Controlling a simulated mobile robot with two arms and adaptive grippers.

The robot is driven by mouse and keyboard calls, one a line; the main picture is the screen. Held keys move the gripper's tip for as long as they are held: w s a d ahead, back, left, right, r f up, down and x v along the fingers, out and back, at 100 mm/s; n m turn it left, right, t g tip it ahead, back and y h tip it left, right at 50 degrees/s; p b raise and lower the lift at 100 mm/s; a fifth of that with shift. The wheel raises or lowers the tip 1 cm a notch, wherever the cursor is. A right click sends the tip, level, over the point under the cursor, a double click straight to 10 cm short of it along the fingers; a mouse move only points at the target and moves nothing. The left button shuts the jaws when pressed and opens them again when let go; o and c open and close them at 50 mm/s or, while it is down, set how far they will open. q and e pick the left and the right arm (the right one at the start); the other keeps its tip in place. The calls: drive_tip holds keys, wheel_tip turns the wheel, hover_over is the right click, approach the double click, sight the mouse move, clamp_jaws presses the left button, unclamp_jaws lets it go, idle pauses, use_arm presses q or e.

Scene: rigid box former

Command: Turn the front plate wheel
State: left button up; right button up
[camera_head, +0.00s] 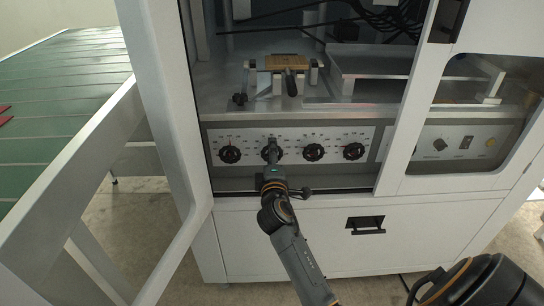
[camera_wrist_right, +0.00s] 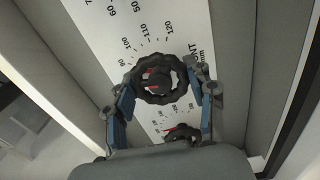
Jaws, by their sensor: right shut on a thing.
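A row of black dial wheels sits on the white scale panel (camera_head: 290,136) of the machine. My right gripper (camera_head: 271,155) reaches the second wheel from the left and mostly hides it in the head view. In the right wrist view, that black wheel (camera_wrist_right: 155,79), with a red pointer at its hub, is between the fingers of my gripper (camera_wrist_right: 165,92). The fingers are on opposite sides of its rim, shut on it. Label letters ending in "NT" are printed beside this wheel. My left gripper is not in view.
Neighbouring wheels are at the left (camera_head: 230,154) and right (camera_head: 313,152), with another (camera_head: 354,151) farther right. A neighbouring wheel (camera_wrist_right: 182,133) is close to the gripper in the wrist view. The white frame post (camera_head: 165,100) bounds the opening on the left.

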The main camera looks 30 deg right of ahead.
idle(0.4)
drive_tip(key=o, duration=1.2)
drive_tip(key=v, duration=0.7)
drive_tip(key=shift+s+a, duration=0.1)
drive_tip(key=shift+s, duration=0.15)
